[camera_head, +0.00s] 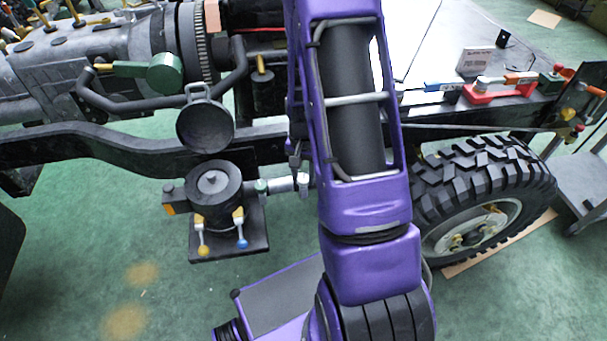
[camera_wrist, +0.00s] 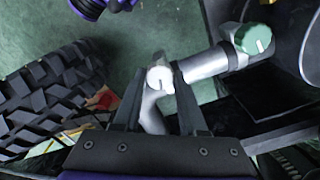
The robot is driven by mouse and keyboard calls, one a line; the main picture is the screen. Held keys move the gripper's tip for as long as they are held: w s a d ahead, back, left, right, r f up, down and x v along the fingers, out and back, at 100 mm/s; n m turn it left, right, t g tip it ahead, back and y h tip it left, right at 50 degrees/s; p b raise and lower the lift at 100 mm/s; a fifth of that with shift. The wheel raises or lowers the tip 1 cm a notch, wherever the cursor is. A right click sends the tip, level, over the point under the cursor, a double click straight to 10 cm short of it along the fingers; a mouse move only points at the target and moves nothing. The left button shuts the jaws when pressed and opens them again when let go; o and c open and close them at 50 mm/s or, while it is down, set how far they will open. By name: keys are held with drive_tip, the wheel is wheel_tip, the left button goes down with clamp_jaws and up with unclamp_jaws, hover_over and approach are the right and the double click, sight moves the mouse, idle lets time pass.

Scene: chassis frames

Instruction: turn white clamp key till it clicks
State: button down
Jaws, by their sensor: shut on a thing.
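The white clamp key (camera_wrist: 160,79) sits at the end of a silver pipe (camera_wrist: 205,65) in the wrist view. My gripper (camera_wrist: 159,73) is shut on it, with one dark finger on each side of the key. In the head view the silver pipe (camera_head: 282,185) runs right from a dark round housing (camera_head: 213,184) on a square plate. There my purple arm hides most of the gripper, and I cannot make out the key clearly. The marking or end stop of the key is too small to tell.
A green-capped knob (camera_wrist: 253,38) stands on the pipe near the housing. A large tyre (camera_head: 483,190) is close to the right of my arm, below the black chassis rail (camera_head: 120,147). A red tool tray (camera_head: 500,93) lies at upper right. Green floor is clear at lower left.

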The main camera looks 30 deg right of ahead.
sight(304, 179)
drive_tip(key=shift+m, duration=0.3)
idle(0.4)
drive_tip(key=shift+c, duration=2.3)
unclamp_jaws()
wheel_tip(304, 179, up, 17)
drive_tip(key=p, duration=0.3)
drive_tip(key=shift+r, duration=0.2)
